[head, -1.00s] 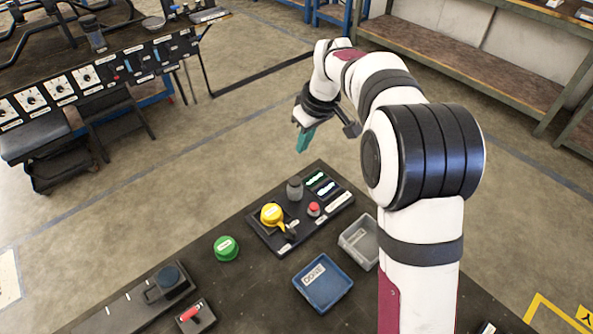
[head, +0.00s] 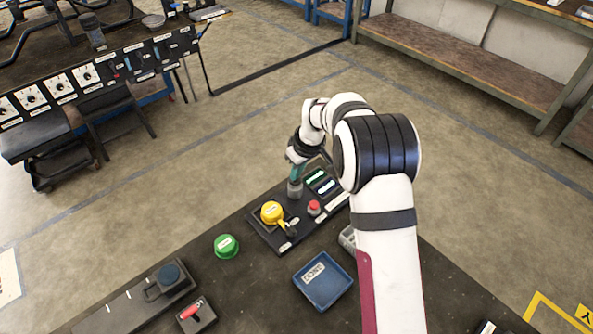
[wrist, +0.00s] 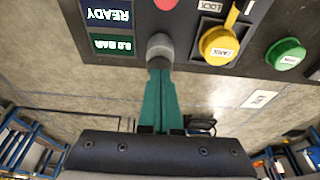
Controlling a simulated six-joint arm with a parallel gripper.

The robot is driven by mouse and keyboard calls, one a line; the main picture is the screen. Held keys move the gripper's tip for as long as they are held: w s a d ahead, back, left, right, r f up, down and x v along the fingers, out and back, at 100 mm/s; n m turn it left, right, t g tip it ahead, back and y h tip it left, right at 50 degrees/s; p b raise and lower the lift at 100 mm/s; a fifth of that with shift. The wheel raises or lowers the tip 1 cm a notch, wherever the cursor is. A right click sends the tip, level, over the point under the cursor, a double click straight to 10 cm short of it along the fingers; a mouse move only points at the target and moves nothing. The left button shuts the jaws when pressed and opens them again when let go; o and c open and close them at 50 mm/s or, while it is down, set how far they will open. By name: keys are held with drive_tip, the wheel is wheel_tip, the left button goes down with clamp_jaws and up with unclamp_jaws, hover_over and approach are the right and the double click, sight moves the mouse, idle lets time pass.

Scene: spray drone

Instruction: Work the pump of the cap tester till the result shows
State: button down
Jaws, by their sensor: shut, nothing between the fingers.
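The cap tester (head: 268,238) is a dark panel on the bench. Its grey pump knob (head: 294,190) stands at the far side and also shows in the wrist view (wrist: 160,46). My gripper (head: 297,176) is shut and empty, pointing down at the pump. In the wrist view its teal fingertips (wrist: 161,74) meet or nearly meet the knob's top; I cannot tell if they touch. The yellow tank cap (head: 271,212) sits on the panel, with a lock lever (head: 289,229) beside it. One display (wrist: 108,15) reads READY; the other (wrist: 112,44) shows a bar value, hard to read.
A red button (head: 314,207) is close to the pump. A green cap (head: 226,246), a blue DONE tray (head: 345,289) and a grey bin (head: 346,240), partly behind my arm, are nearby. A red-handled device (head: 196,313) is at the front left.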

drive_tip(key=shift+f, duration=1)
drive_tip(key=w+a+v, duration=0.1)
drive_tip(key=v, duration=1.3)
drive_tip(key=shift+r, duration=0.25)
